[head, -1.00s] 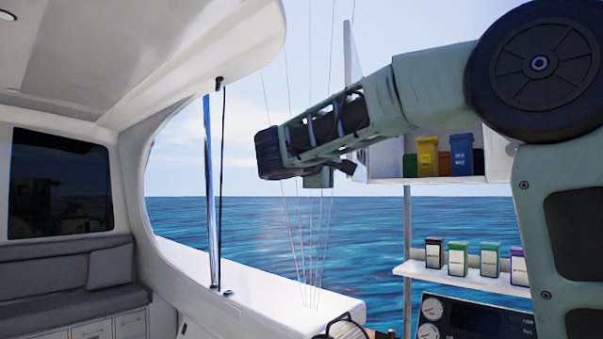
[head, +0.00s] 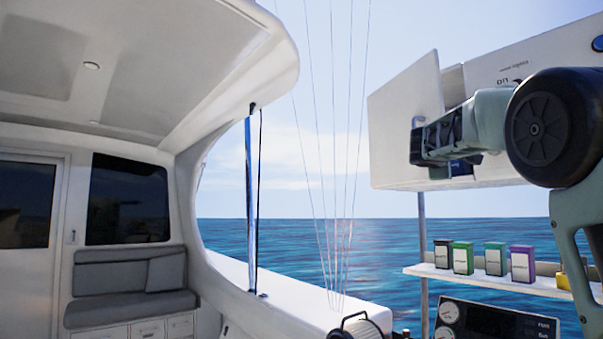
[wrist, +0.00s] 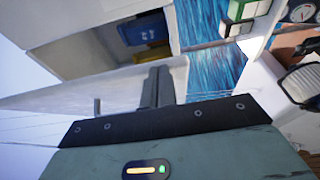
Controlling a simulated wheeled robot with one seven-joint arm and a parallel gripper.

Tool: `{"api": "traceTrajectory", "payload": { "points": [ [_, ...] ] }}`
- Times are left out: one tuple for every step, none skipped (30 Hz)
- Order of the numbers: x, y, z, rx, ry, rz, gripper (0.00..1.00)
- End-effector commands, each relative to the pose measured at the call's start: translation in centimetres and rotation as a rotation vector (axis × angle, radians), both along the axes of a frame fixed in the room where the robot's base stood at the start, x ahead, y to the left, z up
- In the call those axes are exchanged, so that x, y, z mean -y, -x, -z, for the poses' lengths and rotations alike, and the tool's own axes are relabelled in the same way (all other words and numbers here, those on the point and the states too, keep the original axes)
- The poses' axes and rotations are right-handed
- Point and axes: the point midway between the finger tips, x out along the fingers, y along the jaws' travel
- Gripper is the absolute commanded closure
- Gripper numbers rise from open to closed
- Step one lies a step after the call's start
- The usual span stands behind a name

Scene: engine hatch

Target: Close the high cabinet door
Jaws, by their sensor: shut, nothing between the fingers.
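The high cabinet (head: 570,45) hangs at the upper right in the head view. Its left white door (head: 392,115) stands partly open, with its free edge swung out toward me. In the wrist view the door (wrist: 70,92) spans the left, with a small grey handle (wrist: 97,107) on it. My gripper (wrist: 157,72) is shut and empty, its fingers close to the door by the opening. In the head view my gripper's body (head: 430,145) covers the door's lower right part. I cannot tell whether the fingers touch the door.
A blue bin (wrist: 136,32) and a yellow bin (wrist: 150,57) stand inside the cabinet. Below it, a shelf (head: 430,271) holds several small boxes, above a gauge panel (head: 495,325). Vertical lines (head: 335,150) hang left of the cabinet. Open air lies between them.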

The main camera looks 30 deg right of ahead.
Motion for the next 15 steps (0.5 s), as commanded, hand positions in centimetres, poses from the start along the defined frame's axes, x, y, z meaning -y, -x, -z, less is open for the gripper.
{"api": "traceTrajectory", "payload": {
  "points": [
    [1.6,0.0,0.0,-0.002,0.0,0.005,1.0],
    [2.4,0.0,0.0,-0.002,0.0,0.004,1.0],
    [3.5,0.1,0.0,-0.003,-0.001,0.005,1.0],
    [4.2,0.1,-0.1,-0.002,0.0,0.004,1.0],
    [4.9,0.2,-0.1,-0.003,0.001,0.004,1.0],
    [5.8,0.2,0.0,-0.003,-0.001,0.003,1.0],
    [6.4,0.2,-0.1,-0.001,0.0,0.004,1.0],
    [6.9,0.2,-0.1,-0.001,0.0,0.003,1.0],
    [7.6,0.2,0.0,-0.003,-0.001,0.002,1.0],
    [8.0,0.2,0.0,-0.002,0.0,0.002,1.0],
    [8.5,0.2,-0.1,0.0,-0.001,0.002,1.0],
    [8.9,0.2,0.0,-0.002,-0.001,0.002,1.0],
    [9.2,0.2,0.0,-0.002,-0.001,0.001,1.0],
    [9.5,0.2,0.0,-0.002,-0.001,0.001,1.0],
    [9.8,0.2,0.0,-0.001,-0.002,0.001,1.0]
  ]
}}
